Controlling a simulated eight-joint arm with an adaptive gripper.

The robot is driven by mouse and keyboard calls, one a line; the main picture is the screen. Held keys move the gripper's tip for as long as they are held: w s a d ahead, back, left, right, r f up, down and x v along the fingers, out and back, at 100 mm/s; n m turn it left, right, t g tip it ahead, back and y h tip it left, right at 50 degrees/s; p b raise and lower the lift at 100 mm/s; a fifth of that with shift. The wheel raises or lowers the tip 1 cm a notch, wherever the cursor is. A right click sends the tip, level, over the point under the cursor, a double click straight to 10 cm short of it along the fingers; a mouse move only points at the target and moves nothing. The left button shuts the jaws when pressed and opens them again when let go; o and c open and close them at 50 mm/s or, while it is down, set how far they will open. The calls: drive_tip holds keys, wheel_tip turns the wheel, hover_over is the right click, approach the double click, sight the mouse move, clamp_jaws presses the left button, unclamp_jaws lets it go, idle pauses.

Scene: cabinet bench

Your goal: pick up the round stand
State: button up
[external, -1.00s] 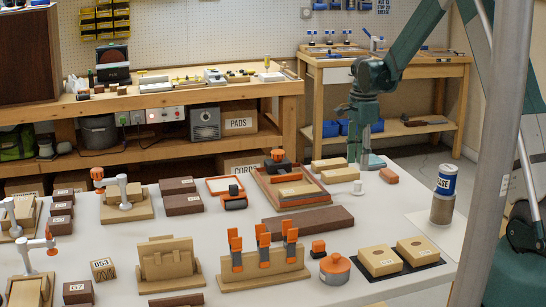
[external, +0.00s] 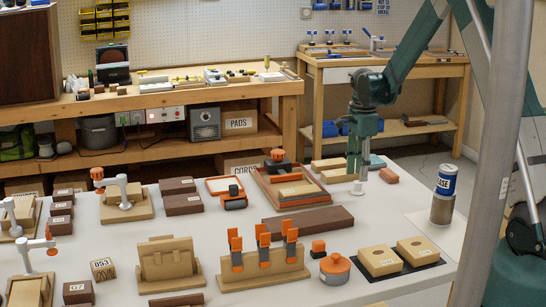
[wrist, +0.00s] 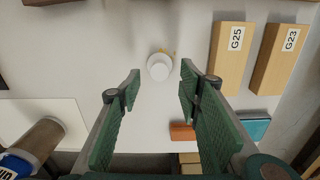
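The round stand appears to be the small white round piece (external: 357,188) on the white table; in the wrist view it shows as a white disc (wrist: 159,67) with a little yellow at its edge. My gripper (external: 357,173) is pointed down just above it in the external view. In the wrist view my gripper (wrist: 160,85) is open, its two green fingers apart, with the stand centred between and just beyond the tips. Nothing is held. I cannot tell whether the fingers reach down to the stand's height.
Wooden blocks marked G25 (wrist: 232,58) and G23 (wrist: 279,58) lie right of the fingers in the wrist view. A red-brown block (external: 389,175) and a teal block (wrist: 253,130) are close by. A can with a blue label (external: 444,190) stands on the right. A dark plank (external: 308,221) lies in front.

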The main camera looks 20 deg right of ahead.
sight(358, 188)
drive_tip(key=shift+f, duration=1.95)
drive_tip(key=c, duration=0.8)
